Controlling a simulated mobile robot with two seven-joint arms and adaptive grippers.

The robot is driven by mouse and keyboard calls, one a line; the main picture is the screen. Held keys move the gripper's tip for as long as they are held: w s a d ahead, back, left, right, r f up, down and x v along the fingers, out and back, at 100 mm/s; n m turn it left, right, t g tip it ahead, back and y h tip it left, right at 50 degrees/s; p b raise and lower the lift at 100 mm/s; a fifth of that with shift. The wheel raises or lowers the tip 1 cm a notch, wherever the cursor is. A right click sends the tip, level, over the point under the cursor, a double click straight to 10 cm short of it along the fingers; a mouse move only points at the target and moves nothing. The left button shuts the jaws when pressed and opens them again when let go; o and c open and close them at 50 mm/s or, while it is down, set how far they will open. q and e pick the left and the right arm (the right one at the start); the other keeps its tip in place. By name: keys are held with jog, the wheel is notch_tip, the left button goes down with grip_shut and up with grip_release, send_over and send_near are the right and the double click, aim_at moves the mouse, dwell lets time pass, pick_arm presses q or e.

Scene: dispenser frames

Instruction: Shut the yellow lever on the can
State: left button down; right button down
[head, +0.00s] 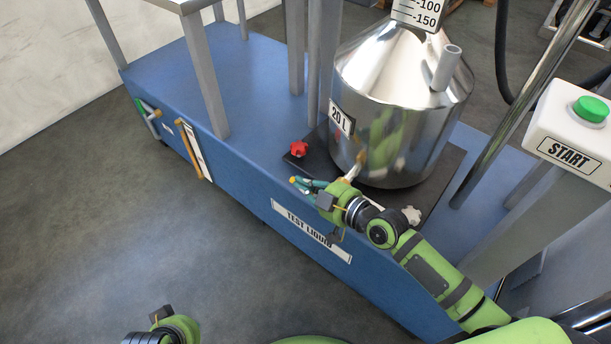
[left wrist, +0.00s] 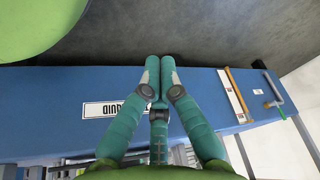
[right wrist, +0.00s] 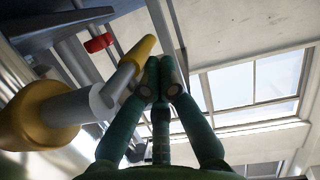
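The shiny metal can (head: 395,110), marked 20 L, stands on a dark plate on the blue base. A tap sticks out low on its near side, with a yellow lever (head: 343,180) at its outer end. In the right wrist view the yellow lever (right wrist: 135,58) points up and right from the grey tap pipe (right wrist: 88,106). My right gripper (head: 298,184) has its fingertips together (right wrist: 161,72), empty, close beside the lever; contact cannot be told. My left gripper (left wrist: 160,78) is shut and empty, away from the can; only its wrist part shows in the head view.
A red knob (head: 299,148) and a white knob (head: 411,214) sit at the dark plate's corners. The blue base (head: 255,110) carries grey posts and a TEST LIQUID label (head: 311,232). A green START button (head: 591,108) is at right. Open floor lies at left.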

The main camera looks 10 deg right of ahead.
pick_arm(q)
jog(key=shift+s+a+f+g, duration=0.25)
jog(key=shift+s+f+g, duration=0.2)
jog(key=shift+s, duration=0.2)
